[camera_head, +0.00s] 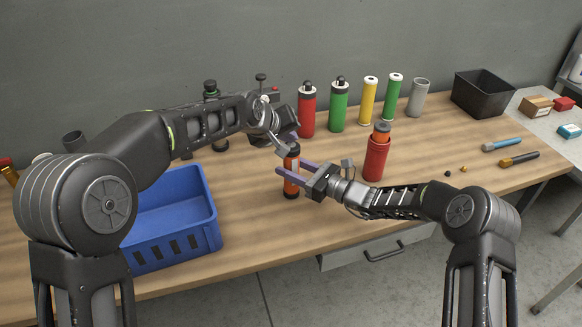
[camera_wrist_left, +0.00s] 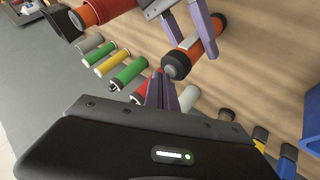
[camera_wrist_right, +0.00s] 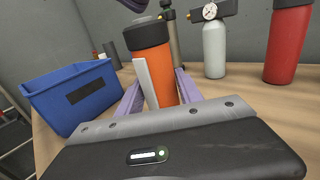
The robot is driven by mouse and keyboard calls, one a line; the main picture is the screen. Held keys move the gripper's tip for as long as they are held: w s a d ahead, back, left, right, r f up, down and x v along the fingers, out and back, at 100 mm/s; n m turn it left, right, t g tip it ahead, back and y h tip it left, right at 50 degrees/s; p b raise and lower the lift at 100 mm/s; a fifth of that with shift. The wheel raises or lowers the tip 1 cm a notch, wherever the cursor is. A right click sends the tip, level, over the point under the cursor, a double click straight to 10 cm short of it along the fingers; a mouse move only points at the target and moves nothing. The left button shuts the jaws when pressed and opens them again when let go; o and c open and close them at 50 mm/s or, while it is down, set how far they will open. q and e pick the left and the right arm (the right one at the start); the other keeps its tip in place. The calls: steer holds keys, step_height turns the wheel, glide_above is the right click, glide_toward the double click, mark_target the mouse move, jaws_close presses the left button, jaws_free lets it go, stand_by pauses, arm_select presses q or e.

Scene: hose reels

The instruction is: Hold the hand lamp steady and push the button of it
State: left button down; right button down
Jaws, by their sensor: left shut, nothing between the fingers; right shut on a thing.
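The hand lamp (camera_head: 291,185) is an orange cylinder with a dark cap and base, standing upright on the table. My right gripper (camera_head: 288,170) is shut around its body from the right. In the right wrist view the lamp (camera_wrist_right: 158,75) sits between the purple fingers, with a pale strip on its side. My left gripper (camera_head: 286,148) is shut and empty, just above the lamp's top. In the left wrist view its closed fingertips (camera_wrist_left: 162,78) are close to the lamp's dark end (camera_wrist_left: 176,66); I cannot tell whether they touch. The button is not distinguishable.
A blue crate (camera_head: 172,240) stands left of the lamp. A red cylinder with an orange top (camera_head: 376,162) stands to the right. Red (camera_head: 307,112), green (camera_head: 339,108) and yellow (camera_head: 369,102) cylinders line the back. A black bin (camera_head: 482,95) stands at the far right.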

arm_select(q)
steer(key=shift+f, duration=0.2)
stand_by(0.5)
steer(key=shift+r, duration=0.6)
arm_select(e)
steer(key=c, duration=0.7)
jaws_free()
arm_select(q)
step_height(320, 180, up, 6)
stand_by(0.3)
